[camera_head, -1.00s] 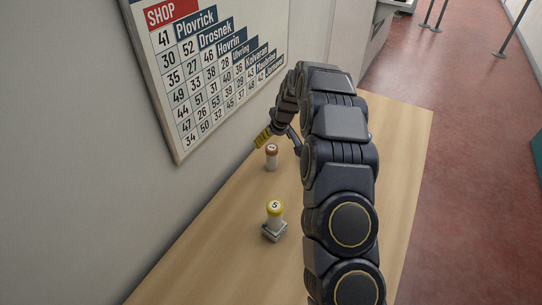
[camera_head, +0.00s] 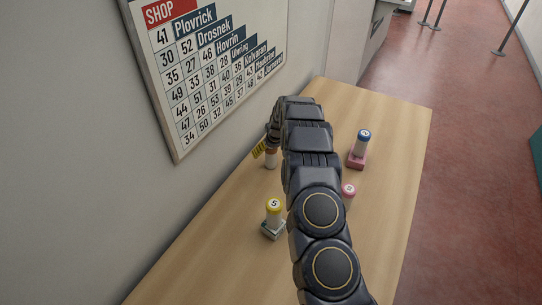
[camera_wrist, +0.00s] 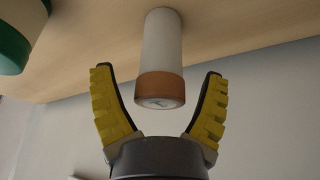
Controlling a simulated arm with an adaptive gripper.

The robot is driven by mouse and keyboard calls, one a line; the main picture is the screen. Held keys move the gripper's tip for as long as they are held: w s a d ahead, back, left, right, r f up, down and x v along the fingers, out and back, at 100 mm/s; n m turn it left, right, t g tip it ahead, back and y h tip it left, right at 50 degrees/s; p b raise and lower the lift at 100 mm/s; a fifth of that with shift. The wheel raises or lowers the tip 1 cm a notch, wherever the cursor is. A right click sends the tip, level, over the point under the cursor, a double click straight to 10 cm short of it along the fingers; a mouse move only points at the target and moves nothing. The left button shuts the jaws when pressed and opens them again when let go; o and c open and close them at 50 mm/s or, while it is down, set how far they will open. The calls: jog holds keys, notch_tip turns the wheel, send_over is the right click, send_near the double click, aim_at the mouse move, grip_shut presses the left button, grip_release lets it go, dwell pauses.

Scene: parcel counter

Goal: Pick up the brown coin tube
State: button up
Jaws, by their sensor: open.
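The brown coin tube has a white body and a brown cap with a mark on its end. In the head view the tube (camera_head: 271,161) stands on the counter near the wall, partly hidden by my arm. In the wrist view the tube (camera_wrist: 162,45) lies in the gap between my fingers, its brown cap towards my palm. My gripper (camera_wrist: 158,73) is open, with a yellow finger on each side of the cap and visible space on both sides. One yellow finger of my gripper (camera_head: 259,149) shows beside the tube in the head view.
A yellow-capped tube (camera_head: 274,210) stands on a grey block nearer the camera. A pink-capped tube (camera_head: 348,191) is partly hidden. A green-and-white object (camera_wrist: 12,42) is near my left finger.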

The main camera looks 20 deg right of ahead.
jog(key=c, duration=1.2)
jog(key=shift+r, duration=0.15)
